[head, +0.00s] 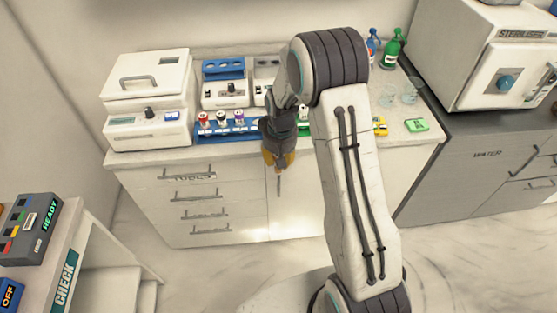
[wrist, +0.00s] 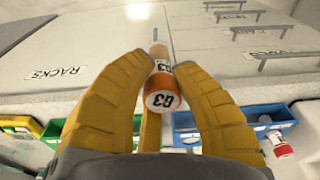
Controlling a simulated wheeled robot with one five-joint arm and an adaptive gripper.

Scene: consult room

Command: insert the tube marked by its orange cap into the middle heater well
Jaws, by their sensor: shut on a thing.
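My gripper (wrist: 158,72) is shut on the orange-capped tube (wrist: 162,90) in the wrist view. The cap faces the camera and is marked G3. The tube points away from the camera between the yellow fingers. In the head view my gripper (head: 279,157) hangs in front of the counter's front edge, and the tube cannot be made out there. White units with a blue block (head: 223,70) and a grey-topped block (head: 266,68) stand at the back of the counter. I cannot tell which is the heater, and its middle well is not clearly seen.
A blue rack (head: 228,135) holds several capped tubes. A white lidded machine (head: 147,95) stands at left, a steriliser (head: 505,55) at right. Bottles (head: 392,48) and glassware stand at the counter's back right. My arm hides part of the counter. Floor in front is clear.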

